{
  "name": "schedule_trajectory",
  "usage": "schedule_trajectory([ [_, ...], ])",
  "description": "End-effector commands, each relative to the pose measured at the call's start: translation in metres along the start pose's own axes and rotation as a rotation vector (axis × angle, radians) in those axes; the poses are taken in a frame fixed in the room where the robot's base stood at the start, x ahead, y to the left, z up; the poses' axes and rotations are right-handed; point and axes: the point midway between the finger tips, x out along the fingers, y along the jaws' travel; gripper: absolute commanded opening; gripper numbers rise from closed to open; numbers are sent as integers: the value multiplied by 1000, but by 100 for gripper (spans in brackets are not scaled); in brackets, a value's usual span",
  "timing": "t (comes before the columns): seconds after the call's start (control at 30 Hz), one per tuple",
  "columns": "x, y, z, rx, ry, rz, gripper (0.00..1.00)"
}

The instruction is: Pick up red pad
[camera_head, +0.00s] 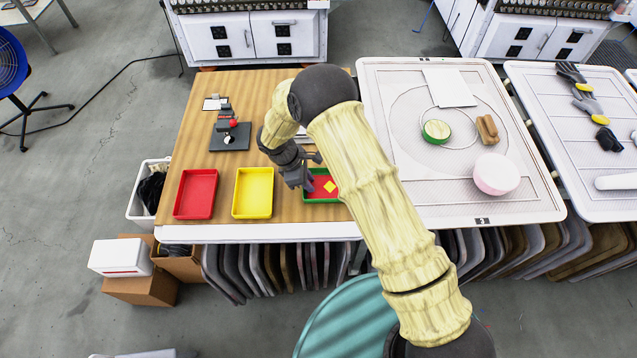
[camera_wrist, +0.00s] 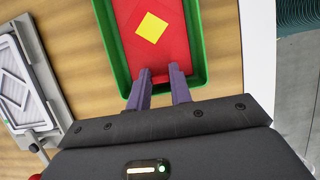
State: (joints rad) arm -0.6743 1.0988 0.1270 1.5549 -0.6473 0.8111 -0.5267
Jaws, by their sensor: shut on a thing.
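The red pad (camera_wrist: 178,48) is a flat red piece with a yellow diamond on it. It lies within the walls of the green tray (camera_wrist: 108,42), and in the head view the pad (camera_head: 319,186) shows to the right of my gripper (camera_head: 305,183). In the wrist view my gripper (camera_wrist: 161,76) has its two fingers over the tray's near end, shut on a small red part at the pad's near edge. I cannot tell whether the pad is lifted off the tray floor.
An empty red tray (camera_head: 195,193) and an empty yellow tray (camera_head: 253,192) stand left of the green tray on the wooden table (camera_head: 181,138). A dark device (camera_head: 231,136) stands behind them. A white table (camera_head: 520,200) with several objects adjoins on the right.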

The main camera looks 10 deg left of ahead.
Motion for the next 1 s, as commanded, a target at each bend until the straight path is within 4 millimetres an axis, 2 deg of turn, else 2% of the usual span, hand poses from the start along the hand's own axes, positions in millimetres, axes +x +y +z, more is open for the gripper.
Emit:
schedule_trajectory([
  [0.27,-20,1,8,1,2,4,0],
  [0.7,-86,1,35,1,1,2,0],
  [1.0,-93,0,38,0,0,0,0],
])
